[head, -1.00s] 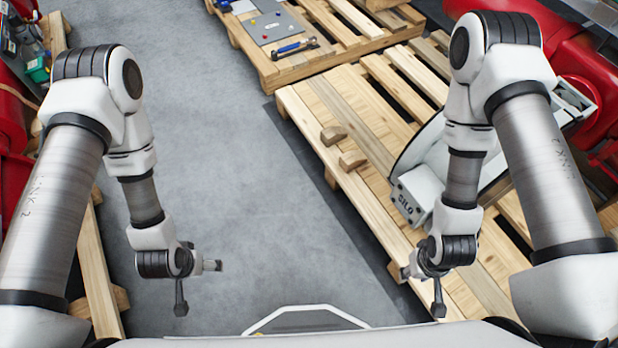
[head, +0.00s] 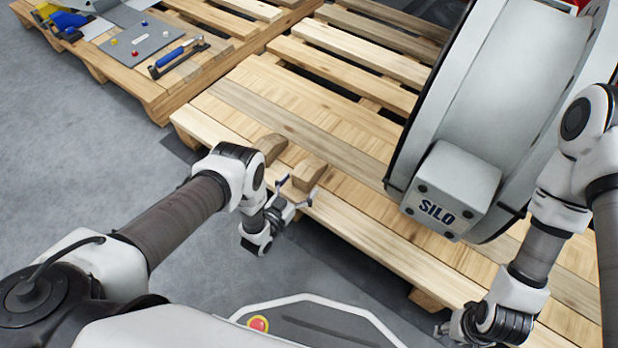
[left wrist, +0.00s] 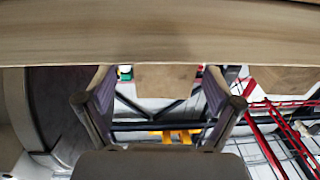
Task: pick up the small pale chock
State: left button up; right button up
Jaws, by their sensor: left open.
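Two small wooden chocks lie on the near edge of the pallet (head: 345,205). The nearer chock (head: 309,173) looks slightly paler; the other chock (head: 272,147) is to its upper left. My left gripper (head: 298,190) is open just in front of the nearer chock. In the left wrist view a wooden chock (left wrist: 167,79) shows between the two spread fingers, with a gap on either side, and another wooden block (left wrist: 285,80) is off to the right. Whether the fingers reach around the chock is unclear. My right gripper (head: 452,327) is low at the right, its fingers mostly hidden.
A large grey valve actuator (head: 505,90) with a box marked SILO (head: 450,190) stands on the pallet at the right. Another pallet (head: 215,65) at the upper left carries a grey plate (head: 140,45) and a blue-handled tool (head: 172,57). Grey floor lies open at the left.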

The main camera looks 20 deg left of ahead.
aim_at(316, 161)
pick_arm(q)
jog(key=b+x, duration=0.1)
jog(key=x, duration=0.1)
jog(key=b+x, duration=0.1)
jog(key=x, duration=0.1)
jog(key=shift+w+a+f, duration=0.1)
jog(key=shift+w+a, duration=0.1)
jog(key=shift+w, duration=0.15)
jog(key=c, duration=1.4)
